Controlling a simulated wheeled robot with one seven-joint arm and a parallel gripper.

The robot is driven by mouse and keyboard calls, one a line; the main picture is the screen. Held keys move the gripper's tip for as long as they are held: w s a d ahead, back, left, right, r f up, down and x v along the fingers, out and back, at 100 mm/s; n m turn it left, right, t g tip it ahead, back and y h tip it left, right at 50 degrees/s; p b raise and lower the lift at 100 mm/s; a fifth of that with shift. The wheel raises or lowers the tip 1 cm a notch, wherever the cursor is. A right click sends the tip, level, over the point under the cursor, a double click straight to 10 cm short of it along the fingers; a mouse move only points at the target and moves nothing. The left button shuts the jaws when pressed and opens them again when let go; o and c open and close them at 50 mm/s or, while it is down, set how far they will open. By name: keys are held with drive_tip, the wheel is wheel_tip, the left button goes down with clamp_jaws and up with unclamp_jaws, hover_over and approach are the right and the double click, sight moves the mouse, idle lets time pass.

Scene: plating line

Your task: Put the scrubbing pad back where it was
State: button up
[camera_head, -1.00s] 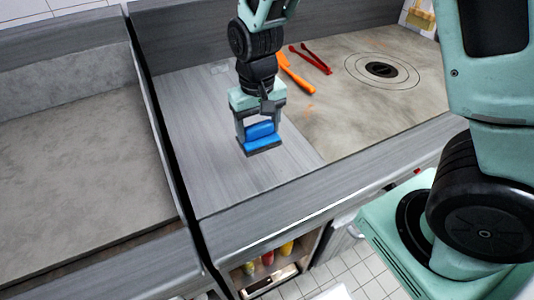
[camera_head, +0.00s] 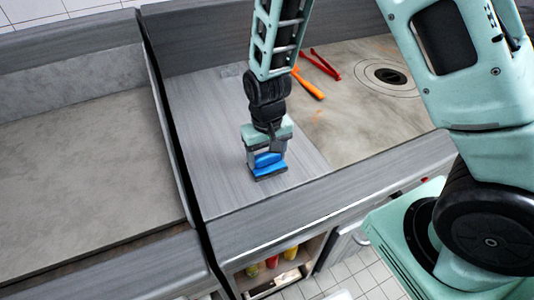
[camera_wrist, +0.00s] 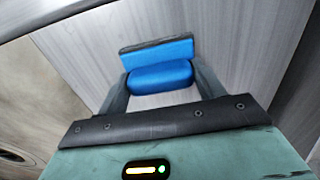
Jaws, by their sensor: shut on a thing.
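The scrubbing pad (camera_head: 268,162) is blue with a thin dark edge layer. My gripper (camera_head: 267,160) is shut on it, close over the grey wood-grain counter (camera_head: 205,125) left of the cooking surface. In the wrist view the pad (camera_wrist: 160,76) sits between the two fingers, with its flat blue and dark plate beyond. I cannot tell whether the pad touches the counter. Parts of the pad's sides are hidden by the fingers.
An orange-handled tool (camera_head: 308,87) and red tongs (camera_head: 326,64) lie behind on the stained griddle surface (camera_head: 360,120), near a round drain-like fitting (camera_head: 390,76). A raised front ledge (camera_head: 330,205) borders the counter. The wood-grain area left of my gripper is clear.

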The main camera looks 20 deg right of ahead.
sight(267, 154)
drive_tip(key=o, duration=0.9)
drive_tip(key=shift+o, duration=0.2)
wheel_tip(267, 154, up, 12)
drive_tip(key=b, duration=0.1)
drive_tip(key=s+a+r+n, duration=0.2)
drive_tip(key=s+a+n, duration=0.1)
drive_tip(key=s, duration=0.7)
drive_tip(key=s+a+r+n, duration=0.2)
drive_tip(key=s+a+n, duration=0.1)
drive_tip(key=s, duration=0.7)
drive_tip(key=shift+a+r+n+y, duration=0.15)
drive_tip(key=shift+r+n+y, duration=0.2)
drive_tip(key=shift+n, duration=0.55)
